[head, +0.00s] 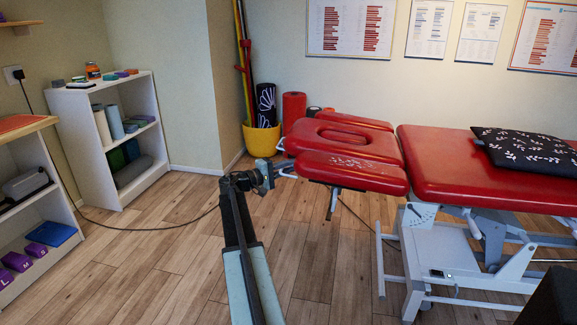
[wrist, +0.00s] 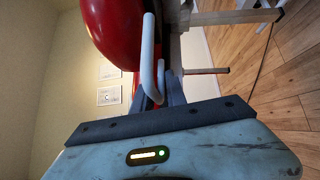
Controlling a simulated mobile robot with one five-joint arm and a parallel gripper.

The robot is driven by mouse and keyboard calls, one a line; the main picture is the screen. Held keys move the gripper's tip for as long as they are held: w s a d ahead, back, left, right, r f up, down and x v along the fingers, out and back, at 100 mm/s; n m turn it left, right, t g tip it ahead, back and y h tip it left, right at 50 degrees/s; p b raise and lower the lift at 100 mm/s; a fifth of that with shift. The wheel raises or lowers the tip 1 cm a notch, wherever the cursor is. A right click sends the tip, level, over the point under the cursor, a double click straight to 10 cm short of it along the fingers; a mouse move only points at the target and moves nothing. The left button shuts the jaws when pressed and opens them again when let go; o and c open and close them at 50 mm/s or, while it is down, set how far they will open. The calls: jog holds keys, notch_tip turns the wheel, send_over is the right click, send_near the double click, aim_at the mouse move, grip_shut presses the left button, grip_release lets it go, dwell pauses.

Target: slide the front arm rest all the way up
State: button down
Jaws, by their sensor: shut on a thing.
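In the wrist view the handle (wrist: 149,60) is a bent grey bar that runs down between my dark fingers (wrist: 160,92), with a red pad at upper left. The fingertips are partly hidden.
The red couch (head: 440,160) with a dark patterned pillow (head: 522,148) stands at right on a grey frame. The far arm rest (head: 355,121) lies behind the headrest. A yellow bin (head: 261,140) and white shelf (head: 85,130) stand behind and left. Wooden floor is free, with a cable across it.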

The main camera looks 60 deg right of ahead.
jog(key=shift+w+r+h, duration=0.2)
jog(key=shift+r+h, duration=0.1)
jog(key=shift+r, duration=0.05)
jog(key=c, duration=1.6)
grip_release()
jog(key=shift+o, duration=0.4)
jog(key=shift+s+r, duration=0.1)
jog(key=shift+r, duration=0.05)
jog(key=v, duration=0.7)
jog(key=shift+a+b, duration=0.3)
jog(key=shift+a, duration=0.1)
